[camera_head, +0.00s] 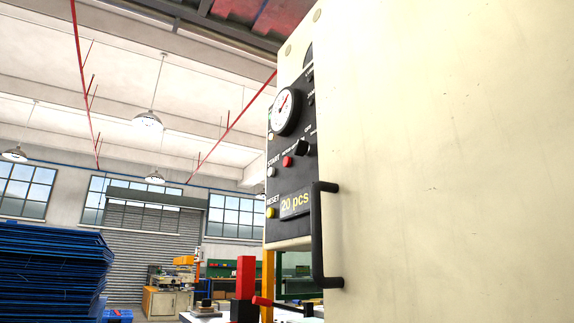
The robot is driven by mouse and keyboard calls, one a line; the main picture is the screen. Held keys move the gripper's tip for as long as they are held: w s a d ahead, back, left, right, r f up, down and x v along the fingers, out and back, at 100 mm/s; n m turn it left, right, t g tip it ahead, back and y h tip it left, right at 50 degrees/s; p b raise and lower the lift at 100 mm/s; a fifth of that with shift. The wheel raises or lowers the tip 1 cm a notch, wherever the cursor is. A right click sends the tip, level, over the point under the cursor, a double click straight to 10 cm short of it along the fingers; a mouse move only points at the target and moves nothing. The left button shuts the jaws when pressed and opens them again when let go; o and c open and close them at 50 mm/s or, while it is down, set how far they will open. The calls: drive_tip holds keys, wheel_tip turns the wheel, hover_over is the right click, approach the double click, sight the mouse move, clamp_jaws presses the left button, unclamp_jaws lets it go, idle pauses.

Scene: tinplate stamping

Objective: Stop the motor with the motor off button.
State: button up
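A black control panel (285,228) is on the cream machine cabinet, seen at a steep angle. It carries a red button (288,161) with a small label above that I cannot read clearly, so I cannot confirm it is the motor off button. To its left is a pale button (271,172) under the word START. A black knob (301,147) sits to the upper right of the red button. A yellow button (270,213) is under RESET, and a display (295,204) reads "20 pcs". The panel's right part is hidden by the cabinet. My gripper is not in view.
A large cream cabinet side (450,170) fills the right. A black bar handle (317,235) sticks out near the panel. A round gauge (286,111) is high on the panel. Blue stacked sheets (50,270) stand at lower left. A red block (246,275) is below the panel.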

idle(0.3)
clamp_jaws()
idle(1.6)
